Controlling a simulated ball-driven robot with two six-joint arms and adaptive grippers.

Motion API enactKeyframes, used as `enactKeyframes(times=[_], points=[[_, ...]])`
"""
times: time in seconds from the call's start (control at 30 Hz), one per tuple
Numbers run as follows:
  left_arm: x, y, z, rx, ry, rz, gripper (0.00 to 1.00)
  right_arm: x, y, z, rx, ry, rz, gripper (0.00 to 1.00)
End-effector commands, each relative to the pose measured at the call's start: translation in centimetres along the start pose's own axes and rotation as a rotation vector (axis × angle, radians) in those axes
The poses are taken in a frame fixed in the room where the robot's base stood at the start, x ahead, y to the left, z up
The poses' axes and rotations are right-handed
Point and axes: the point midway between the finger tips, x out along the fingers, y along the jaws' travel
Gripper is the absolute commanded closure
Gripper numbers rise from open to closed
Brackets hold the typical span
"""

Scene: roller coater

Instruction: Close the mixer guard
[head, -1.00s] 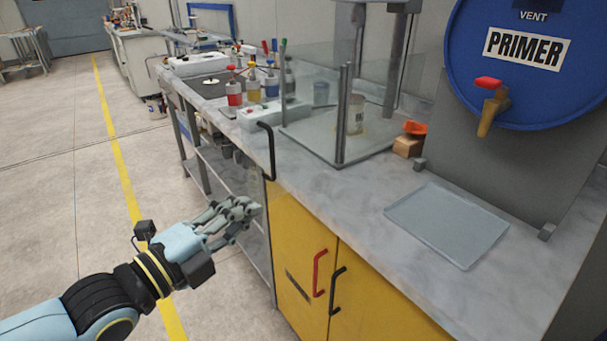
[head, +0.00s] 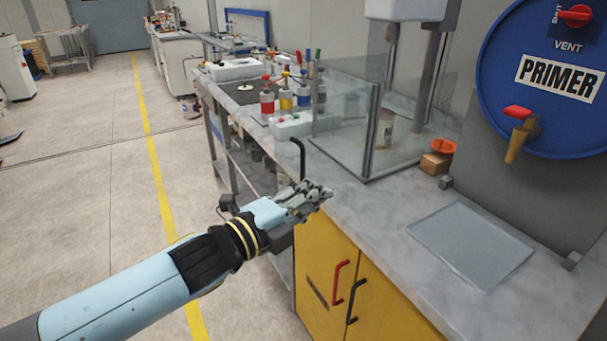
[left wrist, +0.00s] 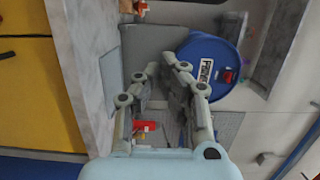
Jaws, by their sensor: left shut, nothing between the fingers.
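The mixer guard (head: 345,115) is a clear-panelled box with grey posts around the mixer (head: 405,10) on the counter. A dark upright handle (head: 297,158) stands near the counter's front edge, left of the guard. It looks like part of a swung-out clear door, but the panel is too faint to tell. A small can (head: 385,130) shows inside the guard. My left gripper (head: 318,193) is shut and empty, just below and right of the handle in the picture, by the counter edge. Its fingers also show in the left wrist view (left wrist: 163,70). My right gripper is out of view.
Right of the guard are a wooden block with an orange piece (head: 438,160), a grey tray (head: 465,245) and a blue primer drum (head: 545,80). Several bottles (head: 285,95) stand behind on the left. A yellow cabinet (head: 325,270) is below.

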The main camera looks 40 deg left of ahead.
Motion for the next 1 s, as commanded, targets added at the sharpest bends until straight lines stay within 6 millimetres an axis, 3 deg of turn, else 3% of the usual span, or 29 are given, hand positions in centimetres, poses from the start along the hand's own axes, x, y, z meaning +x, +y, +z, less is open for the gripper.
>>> enactKeyframes(times=[0.1,0.3,0.77,1.0], points=[[0.7,-0.1,1.8,0.003,0.002,0.001,1.0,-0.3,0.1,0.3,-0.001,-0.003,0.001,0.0],[1.0,-0.1,3.6,0.001,0.001,0.001,1.0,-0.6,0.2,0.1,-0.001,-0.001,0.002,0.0],[1.1,0.0,4.0,0.001,0.004,0.0,1.0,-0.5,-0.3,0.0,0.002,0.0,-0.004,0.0],[0.8,0.1,5.6,0.006,0.06,0.003,1.0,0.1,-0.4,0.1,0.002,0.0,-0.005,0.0]])
